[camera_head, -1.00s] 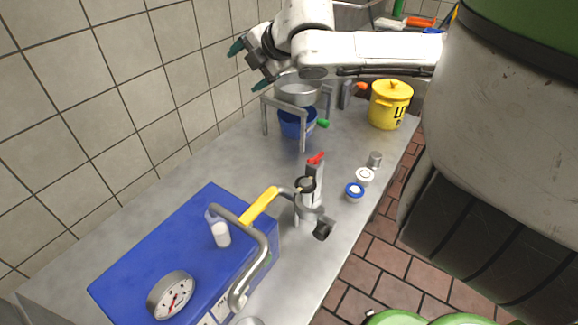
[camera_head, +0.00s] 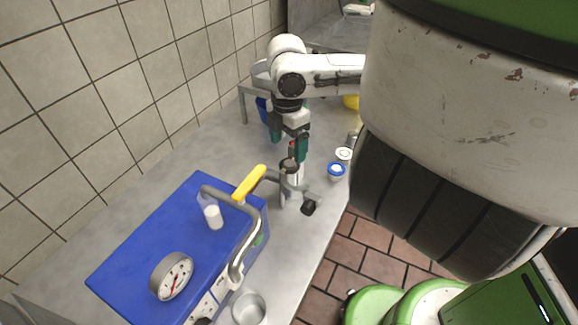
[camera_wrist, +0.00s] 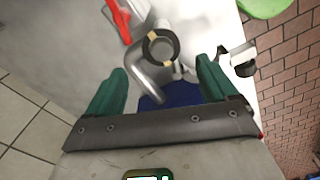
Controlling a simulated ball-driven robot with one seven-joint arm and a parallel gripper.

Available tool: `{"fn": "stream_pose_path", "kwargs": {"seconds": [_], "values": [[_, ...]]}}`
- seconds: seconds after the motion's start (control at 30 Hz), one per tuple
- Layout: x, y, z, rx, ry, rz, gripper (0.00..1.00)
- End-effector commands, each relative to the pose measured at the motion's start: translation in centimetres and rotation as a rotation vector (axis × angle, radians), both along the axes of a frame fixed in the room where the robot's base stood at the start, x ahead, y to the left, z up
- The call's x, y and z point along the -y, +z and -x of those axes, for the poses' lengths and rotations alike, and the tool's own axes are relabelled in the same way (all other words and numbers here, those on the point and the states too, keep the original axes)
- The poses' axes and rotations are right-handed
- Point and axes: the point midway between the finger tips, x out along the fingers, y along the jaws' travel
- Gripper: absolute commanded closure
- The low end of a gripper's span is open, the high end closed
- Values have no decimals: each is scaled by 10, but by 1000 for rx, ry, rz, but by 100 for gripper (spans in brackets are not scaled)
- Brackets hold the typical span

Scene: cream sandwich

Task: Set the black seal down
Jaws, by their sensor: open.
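A dark ring with pale yellow marks, which looks like the black seal (camera_head: 289,166), sits on top of the upright metal fitting (camera_head: 292,193) beside the blue box. It also shows in the wrist view (camera_wrist: 146,47), encircling a grey opening. My gripper (camera_head: 288,143) is just above and behind it, pointing down. In the wrist view the green fingers of my gripper (camera_wrist: 161,68) are spread wide with nothing between their tips. The ring lies beyond the tips, roughly midway between them. Whether the ring is fully seated cannot be told.
A red lever (camera_wrist: 119,18) stands close to the ring. The counter's left side is clear.

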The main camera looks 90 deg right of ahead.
Motion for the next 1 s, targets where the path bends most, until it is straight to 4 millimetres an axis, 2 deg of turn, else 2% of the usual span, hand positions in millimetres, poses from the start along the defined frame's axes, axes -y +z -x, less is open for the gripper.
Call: {"fn": "stream_pose_path", "kwargs": {"seconds": [0.3, 0.43, 1.0], "values": [[3, -39, 8, 0, -1, -3, 14], [3, -50, 8, 2, 1, -1, 14], [3, -54, 8, 1, 1, 0, 14]]}}
